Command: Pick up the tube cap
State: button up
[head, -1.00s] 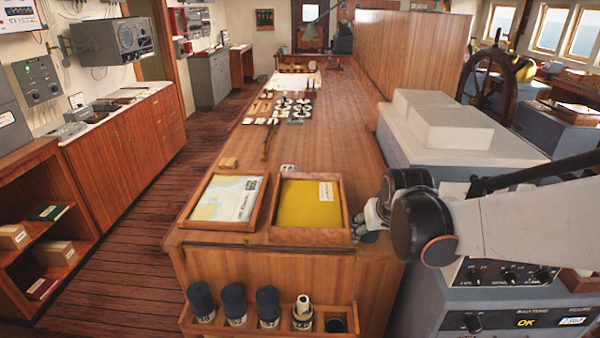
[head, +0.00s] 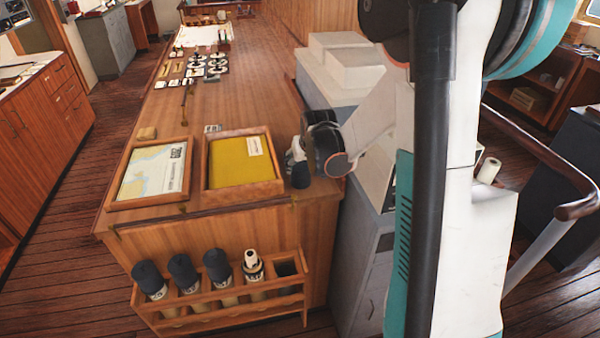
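A small dark navy object, apparently the tube cap (head: 300,178), is at the right edge of the wooden counter, just right of the yellow-bottomed tray. My gripper (head: 297,160) is right above it and close against it. The fingers are small and partly hidden by my dark wrist, so I cannot tell whether they are closed on it or whether it touches the counter. In the rack on the counter's front, several tubes wear similar navy caps. One tube (head: 252,266) there has no navy cap and shows a pale top.
The wooden tray with a yellow bottom (head: 280,184) is just left of my gripper, and a chart tray (head: 184,172) is beyond it. The tube rack (head: 295,305) hangs on the counter front. A grey cabinet (head: 368,255) stands right of the counter. My arm covers much of the right side.

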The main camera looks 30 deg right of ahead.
aim_at(301, 166)
jog(key=shift+b+x, duration=0.85)
jog(key=shift+x, duration=2.25)
jog(key=shift+r, duration=0.1)
jog(key=c, duration=0.8)
